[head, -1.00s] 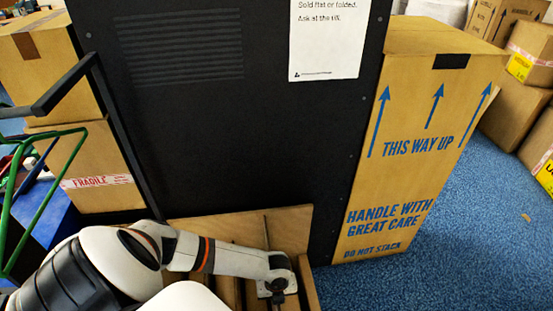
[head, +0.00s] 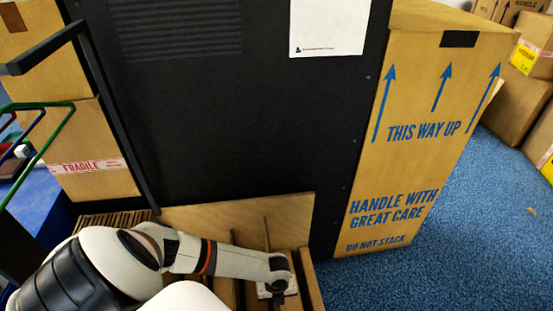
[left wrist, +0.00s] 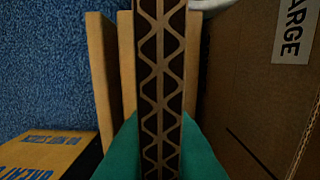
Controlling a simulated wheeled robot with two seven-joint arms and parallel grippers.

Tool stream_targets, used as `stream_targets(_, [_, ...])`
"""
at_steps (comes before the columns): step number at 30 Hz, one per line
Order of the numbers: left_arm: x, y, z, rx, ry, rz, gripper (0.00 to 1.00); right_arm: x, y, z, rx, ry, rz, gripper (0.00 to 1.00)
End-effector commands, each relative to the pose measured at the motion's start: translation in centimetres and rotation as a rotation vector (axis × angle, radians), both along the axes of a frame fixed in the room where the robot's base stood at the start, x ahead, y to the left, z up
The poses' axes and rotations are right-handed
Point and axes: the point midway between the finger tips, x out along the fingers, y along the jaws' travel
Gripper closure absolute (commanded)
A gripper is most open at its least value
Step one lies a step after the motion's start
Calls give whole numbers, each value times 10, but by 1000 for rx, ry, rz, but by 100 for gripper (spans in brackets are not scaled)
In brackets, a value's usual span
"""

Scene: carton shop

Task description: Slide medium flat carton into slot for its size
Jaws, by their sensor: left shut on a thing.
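My left gripper (left wrist: 160,150) is shut on a flat carton (left wrist: 160,80), whose corrugated edge runs between the teal fingertips in the left wrist view. In the head view my left gripper (head: 277,290) is low over the wooden slotted rack (head: 240,214), and a thin upright strip, likely the carton's edge, rises behind it. Tan upright panels stand close to the left of the carton in the wrist view. A brown panel with a label reading "LARGE" (left wrist: 292,30) stands to its right. The carton's lower end and the slot beneath are hidden. My right gripper is not in view.
A tall black panel (head: 220,120) with a paper notice (head: 328,25) stands behind the rack. A tall "THIS WAY UP" carton (head: 410,160) stands to its right. Stacked boxes (head: 75,150) and a black frame are at left.

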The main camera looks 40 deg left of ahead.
Motion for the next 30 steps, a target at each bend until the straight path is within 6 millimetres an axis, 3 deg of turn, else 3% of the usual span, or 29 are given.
stream_targets(30, [1,0,-85,-1,-1,0,100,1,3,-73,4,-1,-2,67])
